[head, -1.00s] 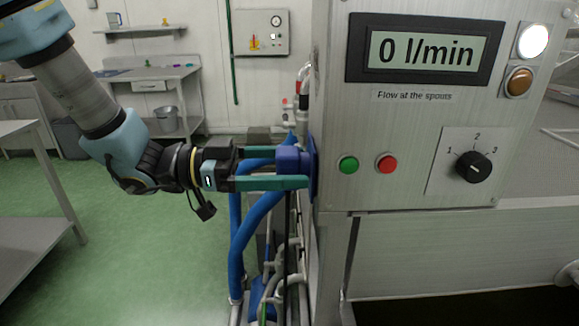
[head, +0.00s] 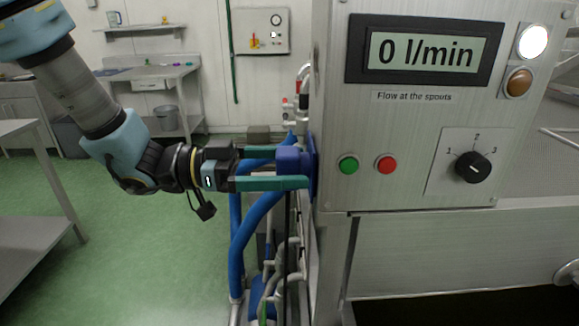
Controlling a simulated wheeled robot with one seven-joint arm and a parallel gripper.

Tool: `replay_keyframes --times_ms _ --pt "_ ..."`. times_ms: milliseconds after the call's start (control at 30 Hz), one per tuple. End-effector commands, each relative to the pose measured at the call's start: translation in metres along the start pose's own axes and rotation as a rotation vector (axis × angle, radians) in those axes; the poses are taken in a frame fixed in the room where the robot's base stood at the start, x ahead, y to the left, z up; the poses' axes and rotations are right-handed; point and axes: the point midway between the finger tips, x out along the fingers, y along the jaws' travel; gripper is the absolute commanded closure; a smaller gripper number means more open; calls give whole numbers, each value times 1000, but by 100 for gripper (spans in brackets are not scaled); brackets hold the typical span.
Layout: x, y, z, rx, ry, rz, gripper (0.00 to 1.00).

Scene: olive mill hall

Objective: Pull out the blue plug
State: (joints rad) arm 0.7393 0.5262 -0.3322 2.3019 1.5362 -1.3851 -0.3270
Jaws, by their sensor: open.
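The blue plug (head: 289,159) sits at the left side of the steel control cabinet, against a blue flange (head: 311,165) on the cabinet wall. My gripper (head: 296,168) comes in from the left with its teal fingers level. The near finger crosses in front of the lower part of the plug, and its tip is close to the flange.
The cabinet (head: 410,130) carries a display (head: 425,50) reading 0 l/min, a green button (head: 348,165), a red button (head: 386,163) and a rotary knob (head: 473,167). Blue hoses (head: 240,250) and pipes run below my gripper. The green floor at left is clear between the tables.

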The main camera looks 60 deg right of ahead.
Motion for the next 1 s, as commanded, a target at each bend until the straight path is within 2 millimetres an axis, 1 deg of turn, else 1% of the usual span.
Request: replay_keyframes --times_ms 433,467,1000 --pt "0 0 0 0 0 0 0" --pt "0 0 0 0 0 0 1" --pt "0 0 0 0 0 0 62"
